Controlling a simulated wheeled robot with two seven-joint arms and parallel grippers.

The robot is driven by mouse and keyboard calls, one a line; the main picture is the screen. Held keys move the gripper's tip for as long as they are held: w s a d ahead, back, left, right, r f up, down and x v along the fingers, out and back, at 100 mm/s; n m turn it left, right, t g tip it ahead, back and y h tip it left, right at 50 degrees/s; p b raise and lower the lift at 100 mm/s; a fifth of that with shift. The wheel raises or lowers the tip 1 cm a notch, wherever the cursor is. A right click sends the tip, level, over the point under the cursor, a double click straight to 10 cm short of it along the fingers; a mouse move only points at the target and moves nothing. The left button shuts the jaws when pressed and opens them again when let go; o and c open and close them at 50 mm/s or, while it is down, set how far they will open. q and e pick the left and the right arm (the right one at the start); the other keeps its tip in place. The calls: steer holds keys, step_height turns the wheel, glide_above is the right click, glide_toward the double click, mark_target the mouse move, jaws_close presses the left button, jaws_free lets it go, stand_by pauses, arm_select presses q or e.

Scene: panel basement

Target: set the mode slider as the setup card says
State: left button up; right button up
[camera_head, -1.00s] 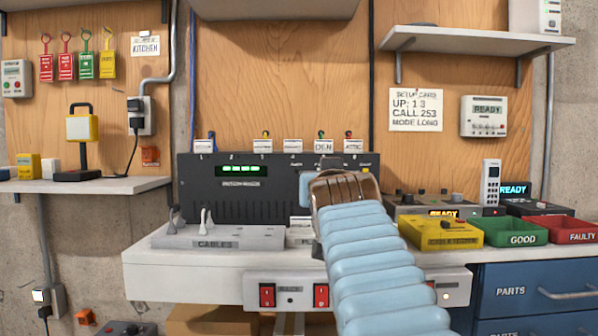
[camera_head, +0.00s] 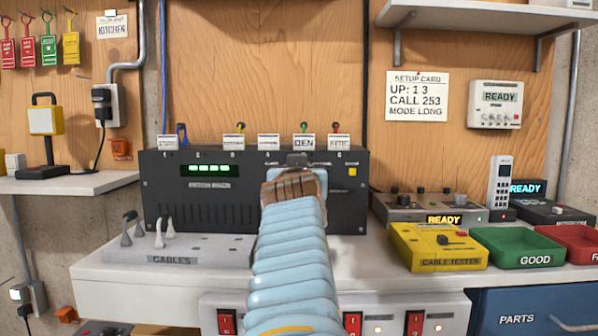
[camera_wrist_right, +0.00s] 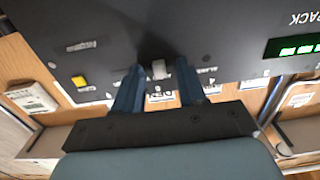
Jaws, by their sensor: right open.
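The setup card (camera_head: 417,97) on the back board reads "UP: 1 3, CALL 253, MODE LONG". A black rack (camera_head: 215,195) stands on the bench with green lights and a yellow button (camera_head: 352,171). My right gripper (camera_head: 296,163) is at the rack's upper right front. In the right wrist view, which shows the rack upside down, the open fingers (camera_wrist_right: 159,66) stand on either side of a small grey slider knob (camera_wrist_right: 158,70). Small labels beside it are too blurred to read. I cannot tell if either finger touches it. The head view hides the knob. My left gripper is not in view.
A cable block (camera_head: 180,250) with grey levers stands in front of the rack. A yellow cable tester (camera_head: 437,248), a green GOOD tray (camera_head: 517,246) and a red tray (camera_head: 580,243) are to the right. A shelf (camera_head: 480,18) overhangs at upper right.

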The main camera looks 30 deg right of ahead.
mark_target(329, 174)
jaws_close()
steer(key=s+d, duration=0.1)
steer(key=s+d+b, duration=0.1)
steer(key=d, duration=0.1)
steer(key=s+d+b, duration=0.1)
steer(key=d, duration=0.1)
stand_by(0.4)
